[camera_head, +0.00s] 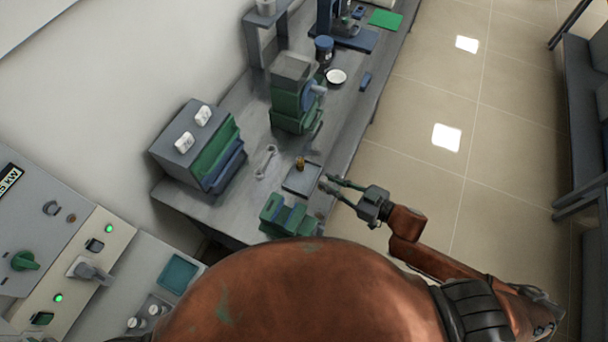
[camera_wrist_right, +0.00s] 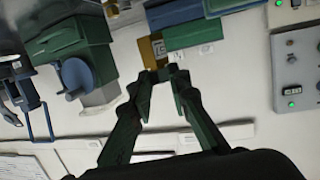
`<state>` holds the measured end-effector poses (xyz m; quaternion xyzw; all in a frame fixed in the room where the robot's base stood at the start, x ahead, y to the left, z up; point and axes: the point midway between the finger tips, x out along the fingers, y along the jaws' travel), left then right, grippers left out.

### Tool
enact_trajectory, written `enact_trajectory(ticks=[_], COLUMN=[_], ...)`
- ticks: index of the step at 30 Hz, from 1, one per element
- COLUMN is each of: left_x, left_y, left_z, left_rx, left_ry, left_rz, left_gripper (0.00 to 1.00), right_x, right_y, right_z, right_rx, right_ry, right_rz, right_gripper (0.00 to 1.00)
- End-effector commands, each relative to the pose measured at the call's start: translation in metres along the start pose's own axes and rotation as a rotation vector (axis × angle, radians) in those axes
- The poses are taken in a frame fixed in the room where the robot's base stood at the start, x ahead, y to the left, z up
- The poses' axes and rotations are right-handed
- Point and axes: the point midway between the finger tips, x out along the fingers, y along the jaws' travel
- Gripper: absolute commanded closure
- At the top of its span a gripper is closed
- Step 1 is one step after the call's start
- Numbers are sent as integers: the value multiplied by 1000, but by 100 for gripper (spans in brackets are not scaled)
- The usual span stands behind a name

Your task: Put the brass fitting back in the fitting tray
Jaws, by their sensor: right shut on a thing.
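The brass fitting (camera_head: 300,163) is a small golden piece. In the head view it shows over the far edge of the flat grey fitting tray (camera_head: 301,184) on the bench. I cannot tell whether it touches the tray. My right gripper (camera_head: 324,182) reaches in from the right, low by the bench's front edge, its fingers pointing at the tray. In the right wrist view the fingertips (camera_wrist_right: 165,76) come together, with the golden fitting (camera_wrist_right: 151,48) right at them, partly hidden. The right gripper is shut on it. My left gripper is out of view.
A green machine (camera_head: 291,106) stands beyond the tray and a green block-like holder (camera_head: 288,216) nearer. A grey cabinet with green and blue fronts (camera_head: 207,150) stands left, and a pale wrench-like tool (camera_head: 265,161) lies between. The floor right of the bench is clear.

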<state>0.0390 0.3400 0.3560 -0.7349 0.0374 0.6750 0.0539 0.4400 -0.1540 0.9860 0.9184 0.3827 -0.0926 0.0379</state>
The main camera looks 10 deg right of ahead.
Motion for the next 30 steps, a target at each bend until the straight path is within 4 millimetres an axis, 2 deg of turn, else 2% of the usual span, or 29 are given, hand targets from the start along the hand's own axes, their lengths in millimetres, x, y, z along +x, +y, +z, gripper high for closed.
enact_trajectory(ticks=[1, 9, 15, 23, 30], left_x=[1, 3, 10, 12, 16], left_y=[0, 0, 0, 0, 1], left_z=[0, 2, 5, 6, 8], left_rx=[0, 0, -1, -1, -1], left_ry=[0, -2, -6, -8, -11], left_rz=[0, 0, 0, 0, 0], left_gripper=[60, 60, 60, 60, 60], right_x=[13, 77, 111, 129, 138], right_y=[4, 28, 39, 44, 46], right_z=[0, 16, 48, 63, 92], right_rx=[-4, -3, -1, -1, -1], right_ry=[7, 6, 3, 3, 2], right_rz=[0, 1, 3, 1, 2], right_gripper=[100, 100, 100, 100, 100])
